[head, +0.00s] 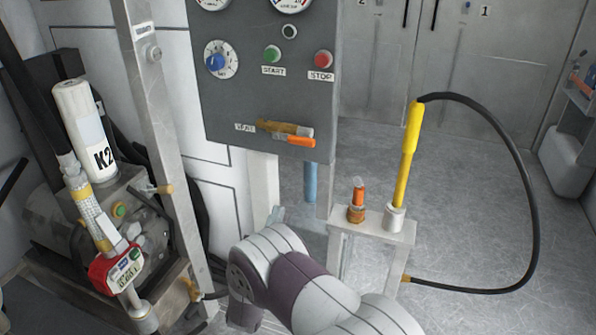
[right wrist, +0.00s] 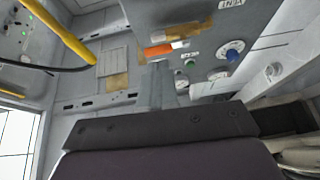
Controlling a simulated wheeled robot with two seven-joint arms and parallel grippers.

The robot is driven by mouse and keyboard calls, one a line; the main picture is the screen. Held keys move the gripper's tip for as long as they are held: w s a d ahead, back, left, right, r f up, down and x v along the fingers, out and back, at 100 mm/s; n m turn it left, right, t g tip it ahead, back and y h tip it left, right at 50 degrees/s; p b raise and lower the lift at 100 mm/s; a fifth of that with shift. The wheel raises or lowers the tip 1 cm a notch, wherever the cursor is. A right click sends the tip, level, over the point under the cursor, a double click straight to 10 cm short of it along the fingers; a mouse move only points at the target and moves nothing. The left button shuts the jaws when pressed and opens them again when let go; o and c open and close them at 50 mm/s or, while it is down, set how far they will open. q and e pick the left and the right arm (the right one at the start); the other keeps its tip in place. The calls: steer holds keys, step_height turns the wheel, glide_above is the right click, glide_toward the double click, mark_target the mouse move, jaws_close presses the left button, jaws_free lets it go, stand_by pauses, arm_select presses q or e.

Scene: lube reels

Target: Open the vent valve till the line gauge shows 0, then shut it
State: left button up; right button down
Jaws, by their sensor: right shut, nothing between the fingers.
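The vent valve (head: 283,127) is a brass body low on the grey panel, right of a small label, with an orange lever (head: 301,142) lying roughly level. The right wrist view shows the valve (right wrist: 190,31) and orange lever (right wrist: 158,50) upside down. Two round gauges, a left one (head: 212,3) and a right one (head: 290,4), are cut off by the top edge; their needles and names cannot be read.
The panel carries a blue knob (head: 216,61), green START button (head: 272,54) and red STOP button (head: 323,60). A stand (head: 372,225) at right holds a yellow rod (head: 408,150) with a black hose and an orange-topped fitting (head: 357,205). A white K2 cylinder (head: 85,130) stands left.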

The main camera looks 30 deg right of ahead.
steer(key=w+d+r+h, duration=0.1)
steer(key=w+d+r, duration=0.5)
steer(key=d+r, duration=0.2)
steer(key=shift+w+d+r+h, duration=0.15)
steer(key=shift+d+r+h, duration=0.2)
steer(key=shift+r, duration=0.45)
steer(key=shift+a, duration=0.1)
